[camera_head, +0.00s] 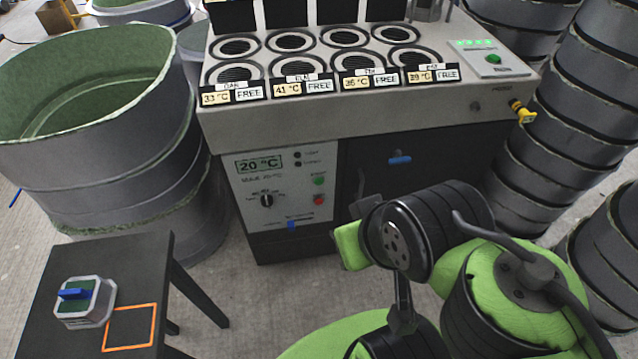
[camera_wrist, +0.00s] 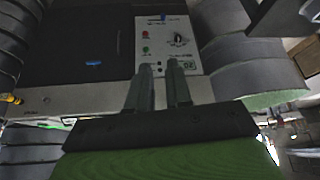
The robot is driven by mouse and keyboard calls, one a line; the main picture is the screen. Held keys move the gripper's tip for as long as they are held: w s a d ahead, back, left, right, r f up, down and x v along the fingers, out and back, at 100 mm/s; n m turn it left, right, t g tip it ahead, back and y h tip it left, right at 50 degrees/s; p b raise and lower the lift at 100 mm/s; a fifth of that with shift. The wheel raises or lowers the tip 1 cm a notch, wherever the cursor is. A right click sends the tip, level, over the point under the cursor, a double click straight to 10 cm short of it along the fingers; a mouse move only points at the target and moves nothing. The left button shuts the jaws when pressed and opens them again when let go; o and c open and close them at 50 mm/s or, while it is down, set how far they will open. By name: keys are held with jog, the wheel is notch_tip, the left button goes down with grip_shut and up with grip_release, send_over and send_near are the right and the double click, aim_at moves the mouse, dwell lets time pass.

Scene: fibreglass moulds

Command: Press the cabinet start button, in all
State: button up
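The cabinet (camera_head: 276,190) stands ahead with a white control panel on its front. A green button (camera_head: 319,181) sits on the panel above a red button (camera_head: 318,200); the small lettering beside them is hard to read. In the wrist view the panel is upside down, with the green button (camera_wrist: 145,50) just beyond and left of the fingers. My gripper (camera_wrist: 160,66) points at the cabinet front with a narrow gap between its fingers and nothing held. The fingers appear apart from the panel. In the head view my wrist partly hides the gripper (camera_head: 349,212).
Another green button (camera_head: 492,58) is on the top-right panel. The cabinet top has several round wells with temperature labels. Large grey moulds (camera_head: 100,110) stand left, stacked rings (camera_head: 560,110) right. A dark stool (camera_head: 140,265) bears a small grey box (camera_head: 85,302) with a blue handle.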

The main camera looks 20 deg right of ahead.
grip_shut()
dwell(1.2)
